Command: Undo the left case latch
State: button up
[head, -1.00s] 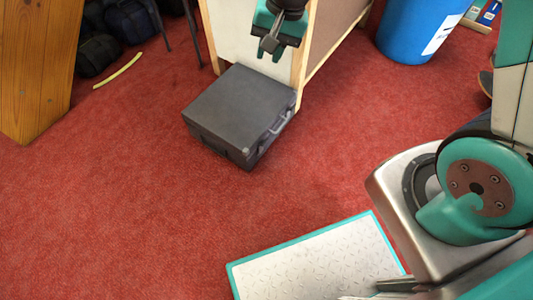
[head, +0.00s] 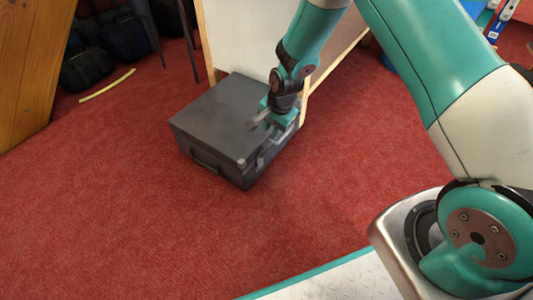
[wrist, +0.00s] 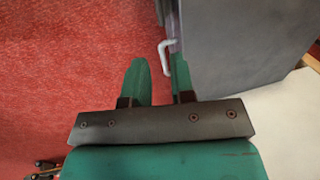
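A dark grey case (head: 215,118) lies shut on the red floor, its lid facing up. In the head view a pale metal piece (head: 284,137) shows on its right-hand side, partly behind my gripper (head: 262,118). In the wrist view the case (wrist: 235,40) fills the upper right, and a pale bent metal piece (wrist: 165,57) sticks out from its side. I cannot tell whether this piece is the left latch or the handle. My gripper (wrist: 157,66) is open and empty, and the bent piece shows between and just past its fingertips. Contact cannot be made out.
A pale wooden-edged panel (head: 240,35) stands right behind the case. A wooden board (head: 30,70) is at the far left, with dark bags (head: 125,40) and a yellow strip (head: 107,85) beyond. The red carpet (head: 150,230) in front of the case is clear.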

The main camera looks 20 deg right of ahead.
aim_at(266, 151)
jog(key=f+b, duration=0.1)
jog(key=f, duration=0.2)
jog(key=w+a+f+b, duration=0.1)
jog(key=f+b, duration=0.1)
jog(key=f, duration=0.2)
jog(key=w+f+b, duration=0.1)
jog(key=f+b, duration=0.1)
jog(key=f, duration=0.2)
jog(key=shift+a+f, duration=0.1)
jog(key=shift+a, duration=0.05)
jog(key=shift+s, duration=0.1)
grip_shut()
